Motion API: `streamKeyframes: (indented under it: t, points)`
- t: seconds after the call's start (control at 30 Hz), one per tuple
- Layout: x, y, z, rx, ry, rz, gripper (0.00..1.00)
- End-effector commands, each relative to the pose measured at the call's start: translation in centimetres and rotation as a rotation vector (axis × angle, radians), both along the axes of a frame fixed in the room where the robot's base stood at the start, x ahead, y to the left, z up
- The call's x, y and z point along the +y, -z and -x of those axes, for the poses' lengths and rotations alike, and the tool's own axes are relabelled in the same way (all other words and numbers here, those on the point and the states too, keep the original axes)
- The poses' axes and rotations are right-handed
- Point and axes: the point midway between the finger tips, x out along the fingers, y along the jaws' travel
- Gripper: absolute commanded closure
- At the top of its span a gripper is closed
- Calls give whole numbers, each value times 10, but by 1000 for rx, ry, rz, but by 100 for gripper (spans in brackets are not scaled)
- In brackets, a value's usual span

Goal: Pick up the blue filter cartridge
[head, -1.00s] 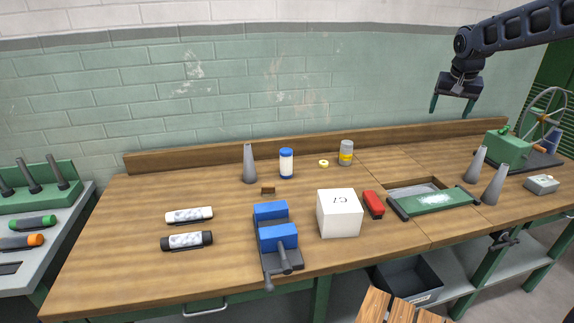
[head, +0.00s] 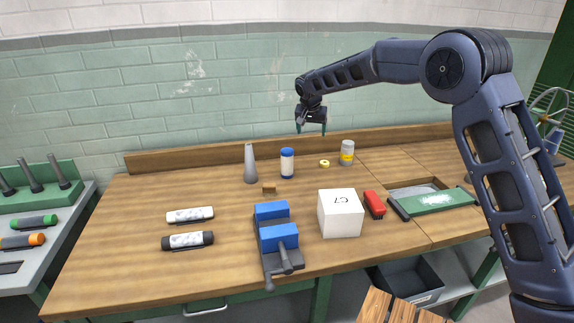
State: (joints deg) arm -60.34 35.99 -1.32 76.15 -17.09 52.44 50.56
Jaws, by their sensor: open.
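The blue filter cartridge (head: 287,164) appears to be the upright white cylinder with a blue cap, standing toward the back of the wooden bench. My gripper (head: 311,131) is open and empty, fingers pointing down. In the picture it shows above and slightly right of the cartridge, apart from it, against the back wall.
A grey cone (head: 250,165) stands just left of the cartridge. A yellow ring (head: 324,163) and a yellow-banded grey cylinder (head: 347,153) are to its right. A blue vise (head: 274,228) and white box (head: 340,214) stand in front.

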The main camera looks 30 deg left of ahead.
Motion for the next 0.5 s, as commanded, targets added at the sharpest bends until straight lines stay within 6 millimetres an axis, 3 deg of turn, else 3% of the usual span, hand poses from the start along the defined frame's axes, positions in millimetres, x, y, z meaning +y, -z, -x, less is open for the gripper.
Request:
streamKeyframes:
  t: [0.03, 0.1, 0.2, 0.3, 0.5]
  points:
    - [21, 14, 12, -1, -12, 1, 23]
    - [44, 29, 25, -4, -20, 0, 23]
    - [68, 45, 40, -8, -29, -2, 23]
    - [82, 54, 50, -10, -34, -4, 23]
    - [89, 65, 51, -11, -34, -5, 23]
